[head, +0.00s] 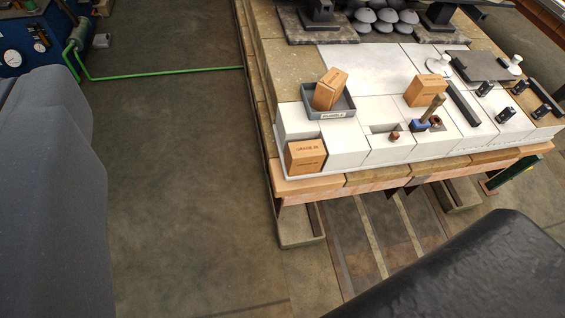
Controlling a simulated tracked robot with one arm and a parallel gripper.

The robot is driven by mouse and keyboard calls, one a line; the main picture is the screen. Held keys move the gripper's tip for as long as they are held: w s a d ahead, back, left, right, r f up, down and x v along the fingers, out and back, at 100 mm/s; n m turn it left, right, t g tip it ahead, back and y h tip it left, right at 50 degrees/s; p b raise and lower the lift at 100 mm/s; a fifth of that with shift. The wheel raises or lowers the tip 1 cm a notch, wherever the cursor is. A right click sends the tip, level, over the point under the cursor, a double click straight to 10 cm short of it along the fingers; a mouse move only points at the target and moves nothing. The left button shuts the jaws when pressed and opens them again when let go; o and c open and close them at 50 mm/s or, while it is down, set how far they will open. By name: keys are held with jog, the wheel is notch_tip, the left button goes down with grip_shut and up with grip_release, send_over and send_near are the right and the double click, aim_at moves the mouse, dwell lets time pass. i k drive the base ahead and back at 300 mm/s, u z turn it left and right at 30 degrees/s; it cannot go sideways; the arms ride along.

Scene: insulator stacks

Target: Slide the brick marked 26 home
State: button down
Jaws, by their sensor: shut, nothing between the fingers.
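A tan brick (305,158) stands in a notch at the front left corner of the white block course. Its dark lettering is too small to read surely, so I cannot confirm the 26. I cannot tell how deep it sits in the notch. A second tan brick (331,87) leans tilted in a grey tray (345,112) on top of the white blocks. A third tan brick (426,90) lies farther right on the white surface. My gripper is not in view.
White blocks (344,147) form the stepped top of a stone bench. A small blue-based tool (420,126), a dark bar (462,103) and several black clamps stand to the right. Large dark shapes fill the left edge and lower right. The floor (180,180) left of the bench is clear.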

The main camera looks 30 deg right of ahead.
aim_at(307, 157)
jog(key=u, duration=0.1)
jog(key=i, duration=1)
jog(key=z, duration=0.1)
